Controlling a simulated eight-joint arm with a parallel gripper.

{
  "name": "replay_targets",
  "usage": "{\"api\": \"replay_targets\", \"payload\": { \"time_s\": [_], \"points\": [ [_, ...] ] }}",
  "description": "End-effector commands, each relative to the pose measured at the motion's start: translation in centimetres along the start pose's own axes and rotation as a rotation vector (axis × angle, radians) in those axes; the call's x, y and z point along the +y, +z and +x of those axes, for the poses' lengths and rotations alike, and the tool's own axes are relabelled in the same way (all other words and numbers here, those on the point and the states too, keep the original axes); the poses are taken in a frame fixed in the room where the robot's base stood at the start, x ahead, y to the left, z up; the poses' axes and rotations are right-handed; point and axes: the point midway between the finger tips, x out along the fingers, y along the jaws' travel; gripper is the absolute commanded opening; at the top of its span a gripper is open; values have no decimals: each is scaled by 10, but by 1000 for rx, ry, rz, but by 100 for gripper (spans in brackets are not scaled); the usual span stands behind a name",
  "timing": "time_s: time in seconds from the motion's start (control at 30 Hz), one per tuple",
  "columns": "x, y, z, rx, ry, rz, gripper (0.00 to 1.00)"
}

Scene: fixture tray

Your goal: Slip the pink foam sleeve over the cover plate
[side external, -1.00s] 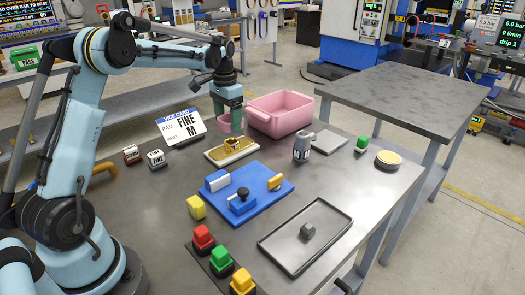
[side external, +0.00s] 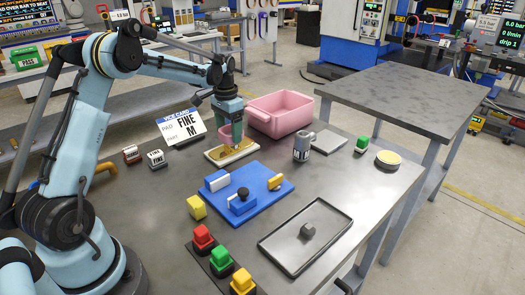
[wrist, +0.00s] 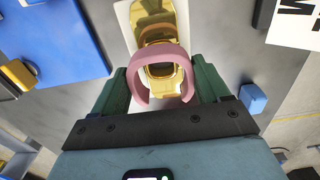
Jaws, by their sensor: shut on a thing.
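My gripper (side external: 232,146) is shut on the pink foam sleeve (side external: 224,137), low over the gold cover plate (side external: 242,152) on its pale base. In the wrist view, the dark green fingers of my gripper (wrist: 160,90) hold the sleeve (wrist: 137,72) from both sides. The sleeve is a ring with its opening toward the gold cover plate (wrist: 155,14). Gold shows through the ring and beyond its far edge. I cannot tell whether the sleeve is around the plate or just above it. In the side view my fingers partly hide both.
A pink bin (side external: 282,122) stands close behind my gripper. A sign (side external: 168,130) stands to the left. A blue board (side external: 270,200) with fittings lies in front. A grey canister (side external: 302,147) is to the right.

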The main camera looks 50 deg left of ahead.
Motion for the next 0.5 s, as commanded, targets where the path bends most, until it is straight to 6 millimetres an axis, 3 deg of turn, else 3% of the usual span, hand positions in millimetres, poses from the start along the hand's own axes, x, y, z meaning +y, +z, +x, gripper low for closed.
{"api": "replay_targets", "payload": {
  "time_s": [0.5],
  "points": [
    [0,0,4,0,0,0,58]
  ]
}}
